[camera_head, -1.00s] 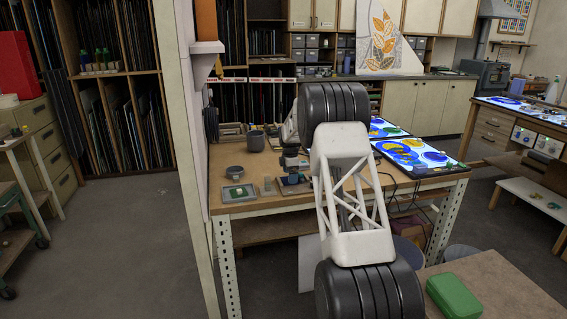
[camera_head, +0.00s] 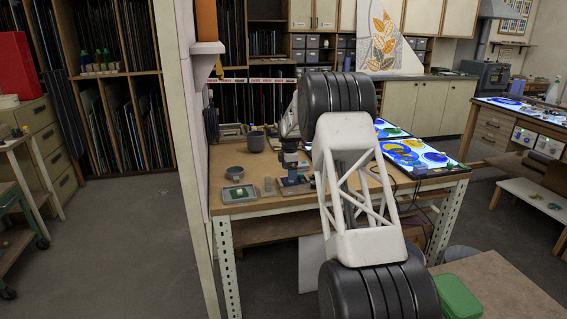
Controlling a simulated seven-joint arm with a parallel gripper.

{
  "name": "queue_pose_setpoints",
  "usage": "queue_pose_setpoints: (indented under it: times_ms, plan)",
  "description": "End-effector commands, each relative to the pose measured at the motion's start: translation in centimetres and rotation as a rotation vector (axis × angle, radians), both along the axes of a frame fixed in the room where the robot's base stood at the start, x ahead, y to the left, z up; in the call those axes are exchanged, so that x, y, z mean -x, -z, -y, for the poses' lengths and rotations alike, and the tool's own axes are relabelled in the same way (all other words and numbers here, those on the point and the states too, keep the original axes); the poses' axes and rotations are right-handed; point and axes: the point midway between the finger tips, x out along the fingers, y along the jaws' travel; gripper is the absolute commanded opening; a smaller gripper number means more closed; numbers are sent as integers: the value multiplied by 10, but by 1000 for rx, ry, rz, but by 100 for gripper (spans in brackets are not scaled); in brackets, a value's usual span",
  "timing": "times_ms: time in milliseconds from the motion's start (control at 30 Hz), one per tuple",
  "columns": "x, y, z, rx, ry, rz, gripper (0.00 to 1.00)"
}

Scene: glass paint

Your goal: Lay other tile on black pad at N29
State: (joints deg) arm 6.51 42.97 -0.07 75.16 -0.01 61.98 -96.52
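A small dark pad (camera_head: 238,194) lies near the front left of the wooden bench, with a pale greenish piece on it. A second dark flat piece (camera_head: 298,187) lies to its right, near the bench's front edge. A small pale upright object (camera_head: 268,186) stands between them. I cannot read any N29 mark or pick out the other tile with certainty. My gripper (camera_head: 291,172) points down over the second flat piece. It is small and partly merged with what is under it, so its finger opening and any held tile cannot be made out.
A grey bowl (camera_head: 235,173) and a dark cup (camera_head: 255,142) stand behind the pads. Lit panels with coloured glass (camera_head: 415,157) cover the bench's right side. My arm hides the bench's middle. A wall post borders the bench on the left.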

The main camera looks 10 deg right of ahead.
Motion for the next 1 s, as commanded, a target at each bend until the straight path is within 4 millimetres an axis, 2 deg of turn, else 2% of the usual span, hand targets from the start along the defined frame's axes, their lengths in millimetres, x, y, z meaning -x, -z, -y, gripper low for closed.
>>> queue_pose_setpoints:
  times_ms: [500,1000]
  plan:
    - [18,11,-8,0,0,0,100]
    - [-17,15,-4,0,0,0,100]
